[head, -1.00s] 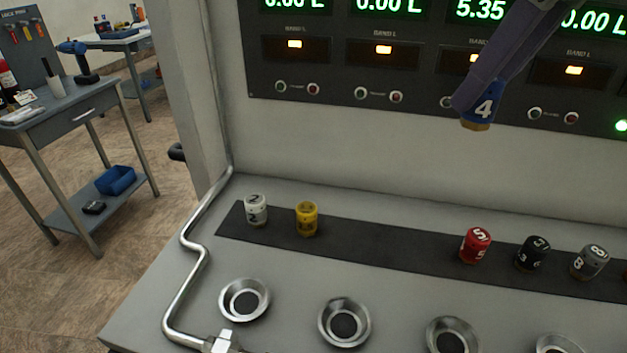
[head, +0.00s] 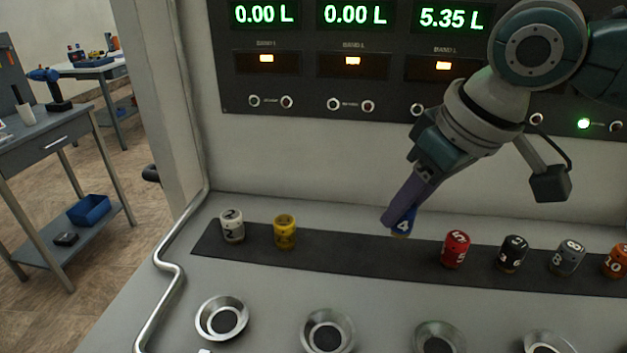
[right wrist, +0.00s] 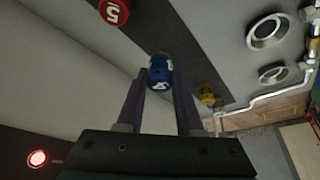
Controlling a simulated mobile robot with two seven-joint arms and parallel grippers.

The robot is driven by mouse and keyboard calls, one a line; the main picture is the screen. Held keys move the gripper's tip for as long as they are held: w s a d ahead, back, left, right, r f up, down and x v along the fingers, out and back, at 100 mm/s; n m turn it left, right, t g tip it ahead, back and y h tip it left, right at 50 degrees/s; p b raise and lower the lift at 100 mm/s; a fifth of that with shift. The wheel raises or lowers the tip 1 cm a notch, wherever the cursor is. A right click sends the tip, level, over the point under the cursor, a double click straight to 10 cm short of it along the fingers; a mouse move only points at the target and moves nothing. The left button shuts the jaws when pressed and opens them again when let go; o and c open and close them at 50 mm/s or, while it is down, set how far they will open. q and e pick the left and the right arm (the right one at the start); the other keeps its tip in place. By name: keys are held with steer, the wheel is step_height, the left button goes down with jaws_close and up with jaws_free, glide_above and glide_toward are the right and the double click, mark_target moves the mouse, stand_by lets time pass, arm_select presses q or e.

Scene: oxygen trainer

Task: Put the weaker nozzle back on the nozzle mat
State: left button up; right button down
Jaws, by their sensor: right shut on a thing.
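A blue nozzle marked 4 (head: 403,222) is held between the fingers of my right gripper (head: 398,212), at the dark nozzle mat (head: 340,262). It sits over the mat's gap between the yellow nozzle (head: 285,232) and the red nozzle marked 5 (head: 455,249). I cannot tell whether its base touches the mat. In the right wrist view the blue nozzle (right wrist: 160,72) shows between the two fingertips, with the red nozzle (right wrist: 115,11) beyond. My left gripper is not in view.
A white nozzle marked 2 (head: 232,225), a black one marked 6 (head: 513,253), a grey one marked 8 (head: 567,257) and an orange one (head: 616,260) stand on the mat. Metal cups (head: 222,318) line the front. A panel (head: 355,103) rises behind; a bent pipe (head: 165,262) runs at left.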

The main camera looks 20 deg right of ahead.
mark_target(401, 232)
step_height(401, 232, down, 4)
steer(key=shift+f, duration=0.2)
steer(key=shift+f, duration=0.1)
steer(key=c, duration=0.6)
jaws_free()
steer(key=shift+o, duration=0.2)
steer(key=p+v, duration=0.1)
steer(key=v, duration=1.1)
steer(key=shift+n+y, duration=0.6)
steer(key=s+a+f, duration=0.2)
steer(key=a, duration=0.1)
steer(key=s+a+f, duration=0.2)
steer(key=s+a, duration=0.1)
steer(key=s+a+f, duration=0.3)
steer(key=shift+s+a, duration=0.25)
steer(key=s, duration=0.2)
steer(key=s+d+f+m+h, duration=0.1)
steer(key=s, duration=0.2)
steer(key=s+d+f+m+h, duration=0.1)
steer(key=s, duration=0.2)
steer(key=shift+d+f+g, duration=0.1)
steer(key=shift+d+g, duration=0.05)
steer(key=shift+g, duration=0.25)
